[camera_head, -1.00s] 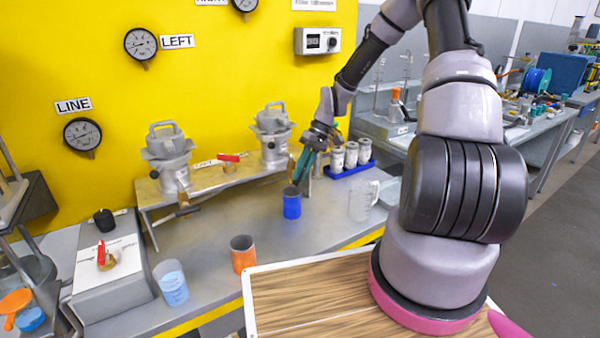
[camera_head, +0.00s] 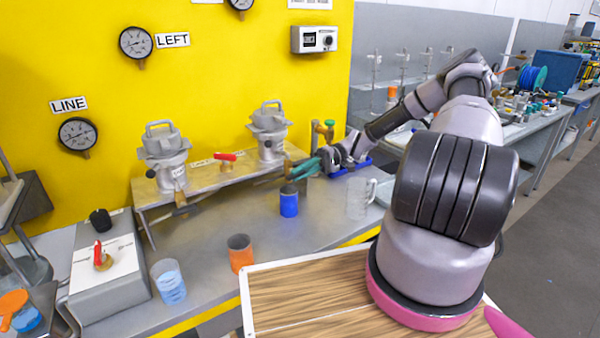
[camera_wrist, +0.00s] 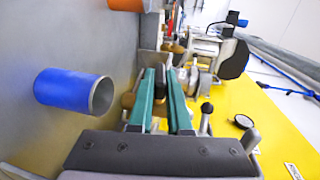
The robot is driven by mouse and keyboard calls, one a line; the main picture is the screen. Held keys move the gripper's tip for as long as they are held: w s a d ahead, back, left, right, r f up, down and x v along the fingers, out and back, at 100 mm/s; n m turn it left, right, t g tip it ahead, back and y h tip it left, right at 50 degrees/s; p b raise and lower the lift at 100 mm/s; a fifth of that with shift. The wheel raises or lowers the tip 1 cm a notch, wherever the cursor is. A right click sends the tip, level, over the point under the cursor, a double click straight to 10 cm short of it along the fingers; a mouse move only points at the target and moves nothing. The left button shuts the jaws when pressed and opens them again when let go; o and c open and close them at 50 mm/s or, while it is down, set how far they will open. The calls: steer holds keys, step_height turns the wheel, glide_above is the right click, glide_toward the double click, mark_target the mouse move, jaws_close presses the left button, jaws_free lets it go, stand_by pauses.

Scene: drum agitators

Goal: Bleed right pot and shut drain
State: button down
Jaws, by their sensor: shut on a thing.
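The right pot (camera_head: 269,135), a grey lidded vessel, stands on the raised shelf by the yellow wall. My gripper (camera_head: 290,172) reaches in level from the right, its teal fingers at the drain below the pot's front. In the wrist view my gripper (camera_wrist: 166,72) is closed about a small dark piece, seemingly the right pot's drain handle; the fingers hide most of it. Brass fittings show beside the fingers. The blue cup (camera_head: 289,203) stands upright on the bench below the drain, apart from the fingers; it also shows in the wrist view (camera_wrist: 65,91).
The left pot (camera_head: 165,150) and a red-levered valve (camera_head: 225,158) are on the shelf. An orange cup (camera_head: 241,255), a beaker of blue liquid (camera_head: 170,284) and a clear jug (camera_head: 358,200) stand on the bench. A blue rack (camera_head: 350,166) lies behind my wrist.

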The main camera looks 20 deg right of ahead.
steer(key=shift+f+g+y, duration=0.15)
steer(key=shift+g+y, duration=0.15)
steer(key=shift+y, duration=0.6)
steer(key=c, duration=0.9)
jaws_free()
steer(key=shift+o, duration=0.2)
steer(key=v, duration=1)
steer(key=shift+d+f, duration=0.2)
steer(key=shift+d, duration=0.2)
steer(key=shift+w+r, duration=0.1)
